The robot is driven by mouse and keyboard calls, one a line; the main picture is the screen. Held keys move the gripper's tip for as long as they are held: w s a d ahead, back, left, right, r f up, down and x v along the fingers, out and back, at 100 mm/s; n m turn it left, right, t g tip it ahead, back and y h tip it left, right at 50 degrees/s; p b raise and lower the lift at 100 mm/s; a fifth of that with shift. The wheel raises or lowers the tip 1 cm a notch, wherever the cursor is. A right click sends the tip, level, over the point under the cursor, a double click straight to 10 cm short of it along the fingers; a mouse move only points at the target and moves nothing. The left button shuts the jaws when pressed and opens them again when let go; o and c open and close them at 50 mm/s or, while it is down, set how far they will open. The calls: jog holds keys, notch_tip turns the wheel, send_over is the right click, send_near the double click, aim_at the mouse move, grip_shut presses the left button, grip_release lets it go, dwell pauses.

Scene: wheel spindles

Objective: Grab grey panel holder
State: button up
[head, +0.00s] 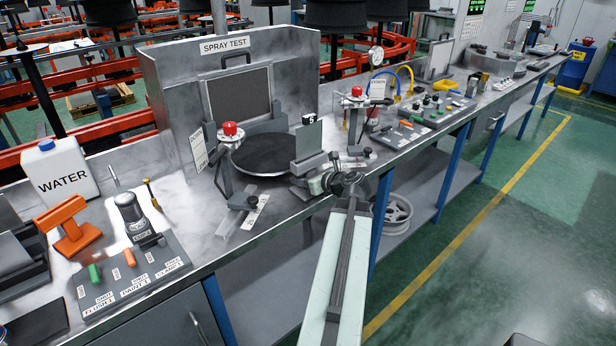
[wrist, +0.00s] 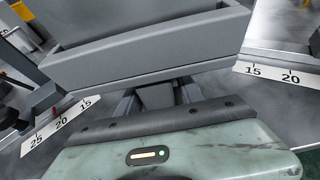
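The grey panel holder (wrist: 150,50) fills the upper middle of the wrist view as a wide, slightly tilted trough. In the head view the holder (head: 307,163) stands at the bench's front edge, with a flat grey panel (head: 309,141) upright in it. My gripper (wrist: 156,97) is right at the holder's near side, just below its front face. Two dark finger parts show apart, with a grey block between them. The holder hides the fingertips, so I cannot tell whether they grip it. In the head view my gripper (head: 312,182) is small and partly covered by my arm.
Ruler strips (wrist: 60,122) lie on both sides. Behind the holder is a round black turntable (head: 268,153) in the spray test booth (head: 180,90). A water jug (head: 60,172) is far left.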

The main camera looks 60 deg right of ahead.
aim_at(309, 152)
grip_shut()
notch_tip(309, 152, up, 10)
jog(key=p, duration=1)
jog(key=shift+r, duration=0.15)
